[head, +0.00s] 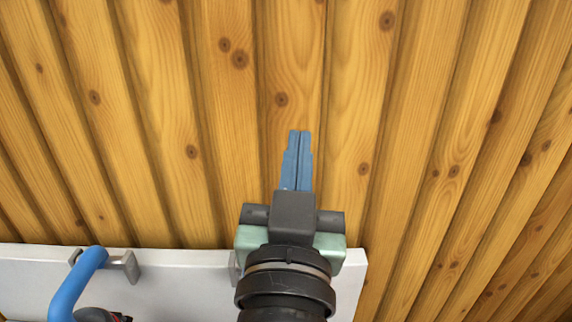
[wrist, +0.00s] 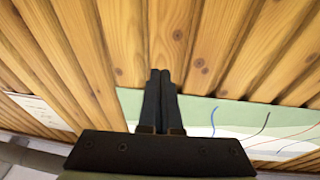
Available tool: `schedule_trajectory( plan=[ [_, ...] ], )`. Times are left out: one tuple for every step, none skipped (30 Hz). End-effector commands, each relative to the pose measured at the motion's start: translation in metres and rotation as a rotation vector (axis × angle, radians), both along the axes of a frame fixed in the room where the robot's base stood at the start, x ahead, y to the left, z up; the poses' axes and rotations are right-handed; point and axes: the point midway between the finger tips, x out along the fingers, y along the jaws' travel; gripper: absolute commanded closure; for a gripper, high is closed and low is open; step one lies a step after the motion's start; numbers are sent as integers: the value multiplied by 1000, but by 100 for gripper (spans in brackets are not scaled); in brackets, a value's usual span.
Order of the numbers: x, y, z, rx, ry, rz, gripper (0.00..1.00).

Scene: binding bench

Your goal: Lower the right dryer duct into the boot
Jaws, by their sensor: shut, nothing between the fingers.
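My gripper (head: 300,150) is shut and empty in the head view, pointing up in front of the wood-plank wall. In the wrist view its dark fingers (wrist: 160,80) are together, also against the planks. A blue curved tube (head: 75,285) at the lower left of the head view passes a metal bracket on a white panel; I cannot tell whether it is a dryer duct. No boot can be made out in either view.
The plank wall (head: 150,120) fills most of the head view. The white panel (head: 30,275) runs along the bottom, with a metal bracket (head: 122,265). A pale green panel (wrist: 255,120) with thin coloured lines shows in the wrist view. A white sheet (wrist: 35,108) is at left.

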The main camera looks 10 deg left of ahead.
Motion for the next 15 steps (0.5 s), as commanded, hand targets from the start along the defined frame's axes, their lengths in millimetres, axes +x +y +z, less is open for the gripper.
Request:
schedule_trajectory(
  plan=[
    [1, 5, 10, -2, 54, 9, 100],
    [2, 7, 7, -2, 84, 13, 100],
    [2, 10, 4, -1, 120, 19, 100],
    [1, 13, 2, -3, 147, 23, 100],
    [1, 15, -1, -4, 176, 27, 100],
    [0, 18, -4, -6, 212, 31, 100],
    [-2, 20, -6, -7, 240, 34, 100],
    [-3, 21, -9, -9, 267, 37, 100],
    [-5, 24, -11, -10, 303, 41, 100],
    [-7, 26, -14, -12, 331, 45, 100],
    [-9, 28, -16, -14, 357, 47, 100],
    [-13, 30, -19, -17, 393, 50, 100],
    [-15, 31, -21, -19, 420, 53, 100],
    [-18, 33, -23, -21, 448, 55, 100],
    [-23, 35, -25, -25, 483, 59, 100]
  ],
)
